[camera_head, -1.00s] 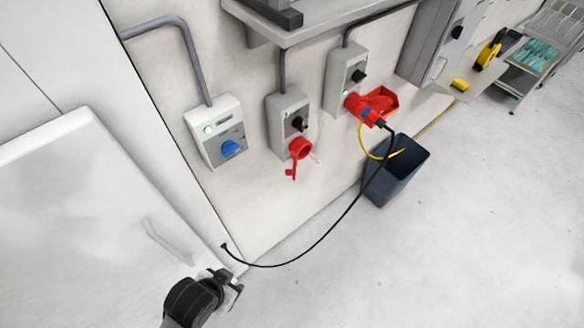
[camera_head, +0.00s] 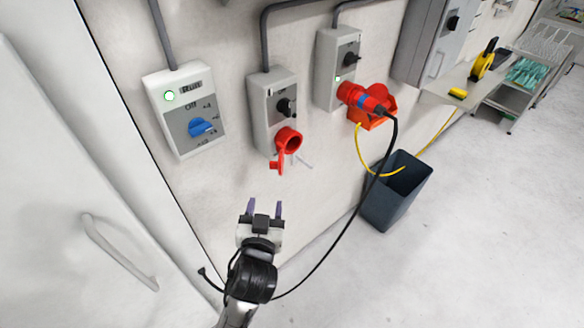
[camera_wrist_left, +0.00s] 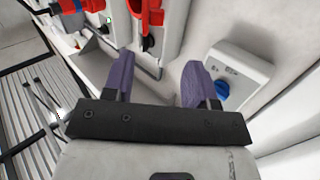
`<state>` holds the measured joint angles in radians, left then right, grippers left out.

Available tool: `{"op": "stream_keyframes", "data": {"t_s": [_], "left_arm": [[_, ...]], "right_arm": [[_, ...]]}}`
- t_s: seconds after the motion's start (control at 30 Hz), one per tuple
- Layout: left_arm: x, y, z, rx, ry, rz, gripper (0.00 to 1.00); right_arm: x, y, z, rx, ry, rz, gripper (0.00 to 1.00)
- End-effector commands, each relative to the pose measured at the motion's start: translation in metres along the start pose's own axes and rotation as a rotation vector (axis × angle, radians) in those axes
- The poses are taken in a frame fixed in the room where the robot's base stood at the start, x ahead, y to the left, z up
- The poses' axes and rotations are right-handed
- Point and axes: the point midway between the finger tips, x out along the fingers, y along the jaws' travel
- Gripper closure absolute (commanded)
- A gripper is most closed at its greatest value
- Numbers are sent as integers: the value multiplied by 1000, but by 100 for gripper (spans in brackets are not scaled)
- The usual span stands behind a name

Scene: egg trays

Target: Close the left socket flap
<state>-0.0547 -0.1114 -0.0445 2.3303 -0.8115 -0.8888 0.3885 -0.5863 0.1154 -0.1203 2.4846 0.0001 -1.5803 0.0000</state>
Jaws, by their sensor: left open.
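The left socket (camera_head: 290,138) is a red round socket low on a grey switch box. Its red flap (camera_head: 277,162) hangs open below the socket's mouth. In the wrist view the red socket (camera_wrist_left: 153,12) shows at the top edge, partly cut off. My left gripper (camera_head: 265,206) is open and empty, below the flap and apart from it. Its two purple fingers point up toward the socket box. In the wrist view the gap of my left gripper (camera_wrist_left: 158,78) is empty. My right gripper is not in view.
A box with a blue knob (camera_head: 201,127) is on the left. To the right, a red plug (camera_head: 362,97) with a black cable (camera_head: 378,165) sits in another socket. A dark bin (camera_head: 397,195) stands below. A cabinet door with a handle (camera_head: 118,252) is at left.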

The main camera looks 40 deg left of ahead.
Motion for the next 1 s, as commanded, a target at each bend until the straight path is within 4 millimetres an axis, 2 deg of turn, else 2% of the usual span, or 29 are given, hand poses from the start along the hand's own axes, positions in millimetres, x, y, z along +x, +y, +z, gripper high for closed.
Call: {"op": "stream_keyframes", "data": {"t_s": [0.1,0.27,0.8,1.0], "left_arm": [[0,3,-10,-65,61,20,48],[9,3,-11,-98,65,23,48],[101,5,-17,-97,61,23,48],[124,6,-18,-98,61,23,48]], "right_arm": [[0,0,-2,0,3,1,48],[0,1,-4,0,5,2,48],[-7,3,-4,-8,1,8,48],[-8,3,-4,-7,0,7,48]]}}
